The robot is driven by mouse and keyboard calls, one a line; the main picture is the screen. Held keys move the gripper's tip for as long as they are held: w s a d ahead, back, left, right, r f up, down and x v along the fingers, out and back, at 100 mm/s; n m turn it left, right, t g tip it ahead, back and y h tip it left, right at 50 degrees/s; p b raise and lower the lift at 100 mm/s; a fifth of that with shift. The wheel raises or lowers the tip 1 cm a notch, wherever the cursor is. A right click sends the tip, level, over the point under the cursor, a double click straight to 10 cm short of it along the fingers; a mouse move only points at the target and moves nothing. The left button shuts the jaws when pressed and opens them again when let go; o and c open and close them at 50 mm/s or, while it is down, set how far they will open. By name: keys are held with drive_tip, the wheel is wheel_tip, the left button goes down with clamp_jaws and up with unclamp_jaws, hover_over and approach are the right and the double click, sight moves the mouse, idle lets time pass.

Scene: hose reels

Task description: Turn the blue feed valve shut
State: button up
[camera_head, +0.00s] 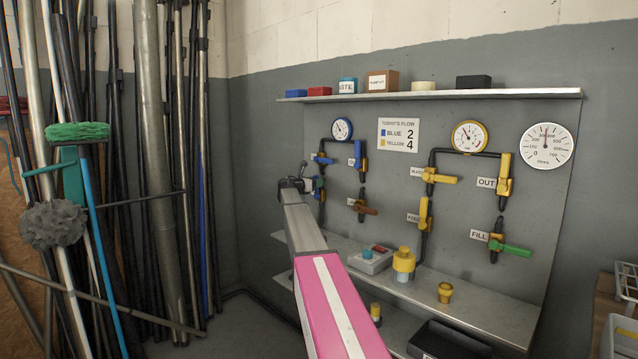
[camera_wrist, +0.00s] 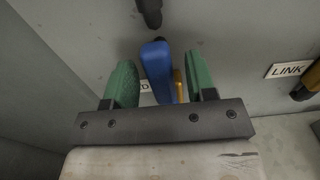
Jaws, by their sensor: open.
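In the wrist view the blue valve handle (camera_wrist: 156,68) stands nearly in line with the fingers, tilted slightly. My gripper (camera_wrist: 160,66) has its two green fingers apart, one on each side of the handle. A gap shows at the left finger and at the right one, so I see no clear contact. A white label behind is mostly hidden; only its last letter, "D", shows. A yellow-brown fitting (camera_wrist: 179,84) shows just right of the handle. In the head view my gripper (camera_head: 311,185) is at the lower left of the panel's pipework and hides most of this valve.
Another blue handle (camera_head: 322,160) is just above, and one more (camera_head: 358,153) to the right. A brown handle (camera_head: 366,210) by the LINK label (camera_wrist: 289,70) is close on the right. Gauges and yellow valves fill the right side. A shelf (camera_head: 440,302) juts out below.

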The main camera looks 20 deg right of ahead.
drive_tip(key=x, duration=0.2)
drive_tip(key=shift+w+d, duration=0.15)
drive_tip(key=shift+d, duration=0.25)
drive_tip(key=shift+c, duration=0.3)
clamp_jaws()
